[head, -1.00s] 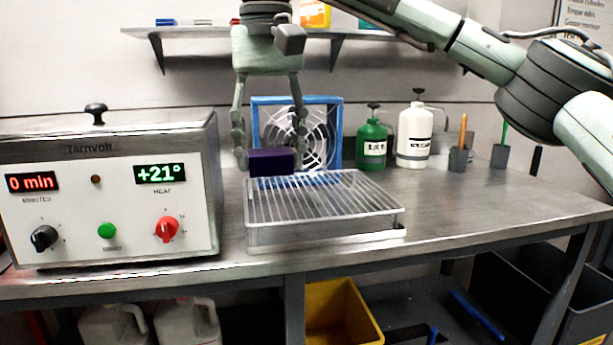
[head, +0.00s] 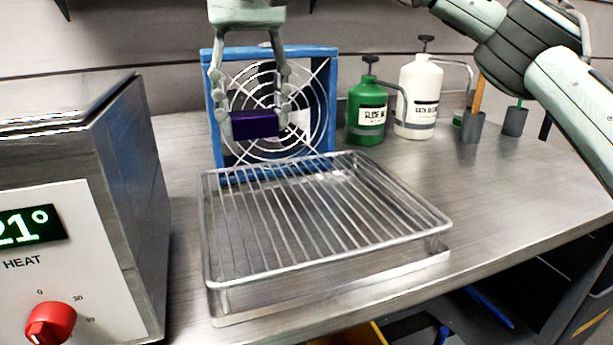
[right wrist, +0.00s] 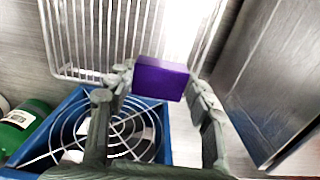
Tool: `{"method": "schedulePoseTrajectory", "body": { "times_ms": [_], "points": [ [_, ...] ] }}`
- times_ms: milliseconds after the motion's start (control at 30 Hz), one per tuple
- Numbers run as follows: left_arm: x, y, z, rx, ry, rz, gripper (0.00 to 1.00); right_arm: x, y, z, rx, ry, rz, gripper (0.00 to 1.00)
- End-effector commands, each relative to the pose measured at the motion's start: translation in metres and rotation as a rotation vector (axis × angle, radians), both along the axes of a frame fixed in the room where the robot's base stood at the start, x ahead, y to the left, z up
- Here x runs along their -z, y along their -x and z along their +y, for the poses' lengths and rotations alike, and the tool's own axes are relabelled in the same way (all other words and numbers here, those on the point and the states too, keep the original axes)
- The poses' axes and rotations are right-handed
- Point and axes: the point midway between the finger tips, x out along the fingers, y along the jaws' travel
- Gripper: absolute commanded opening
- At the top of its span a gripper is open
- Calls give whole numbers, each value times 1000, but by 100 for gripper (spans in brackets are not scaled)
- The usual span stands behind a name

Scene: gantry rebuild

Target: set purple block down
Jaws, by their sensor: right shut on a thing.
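The purple block (head: 255,124) is held between the fingers of my right gripper (head: 254,122), which is shut on it. In the head view the block shows in front of the blue-framed fan, above the back part of the wire rack. In the right wrist view the block (right wrist: 160,78) sits between the fingertips, with the wire rack (right wrist: 85,75) beyond it. The block appears to be in the air, clear of the rack. The rack (head: 326,254) stands on a shallow metal tray on the bench. My left gripper is not in view.
A blue-framed fan (head: 327,52) stands behind the rack. A metal heater box (head: 120,190) with a red knob is at left. A green bottle (head: 366,108) and a white bottle (head: 418,85) stand at back right. The bench (head: 490,190) right of the rack is clear.

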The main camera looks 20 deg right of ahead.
Motion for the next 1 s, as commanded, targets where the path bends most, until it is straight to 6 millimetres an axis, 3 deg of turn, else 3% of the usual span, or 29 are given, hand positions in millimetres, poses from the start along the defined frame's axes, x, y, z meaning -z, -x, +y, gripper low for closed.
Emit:
{"method": "schedulePoseTrajectory", "body": {
  "times_ms": [200, 367, 467, 700, 1000],
  "points": [
    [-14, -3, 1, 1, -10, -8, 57, 31, 22, -46, 2, -1, 0, 16],
    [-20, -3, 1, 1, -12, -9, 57, 42, 31, -63, 1, -2, -1, 16],
    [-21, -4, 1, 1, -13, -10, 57, 47, 33, -67, 0, -1, 0, 16],
    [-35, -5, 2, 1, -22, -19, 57, 80, 33, -67, 0, -2, 1, 16],
    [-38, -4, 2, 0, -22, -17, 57, 84, 33, -67, 2, -2, -2, 16]
  ]
}}
